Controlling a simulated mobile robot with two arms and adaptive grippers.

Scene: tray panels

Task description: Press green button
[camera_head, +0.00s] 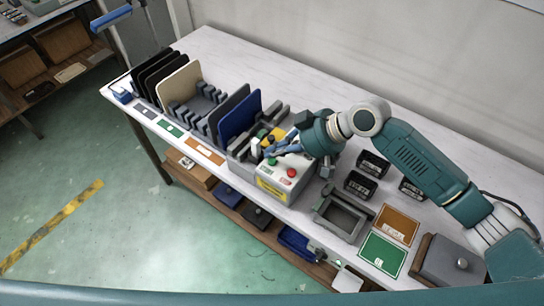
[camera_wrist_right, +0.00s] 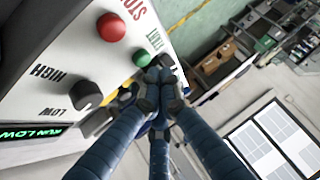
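A light control box (camera_head: 277,186) stands at the front edge of the white table. It has a red button (camera_head: 292,172) and a green button (camera_head: 272,161). In the right wrist view, the red button (camera_wrist_right: 111,27) is by STOP and the green button (camera_wrist_right: 141,57) by START. My right gripper (camera_head: 270,151) is over the box's top beside the green button. Its fingers (camera_wrist_right: 160,82) are together and empty, with the tips close to the green button; I cannot tell whether they touch it. The left gripper is not in view.
A black knob (camera_wrist_right: 86,95) marked HIGH and LOW and a display (camera_wrist_right: 32,133) reading RUN LOW are on the box. A rack with upright panels (camera_head: 240,118) stands left of it. A grey tray (camera_head: 341,217) and black bins (camera_head: 360,184) are to the right.

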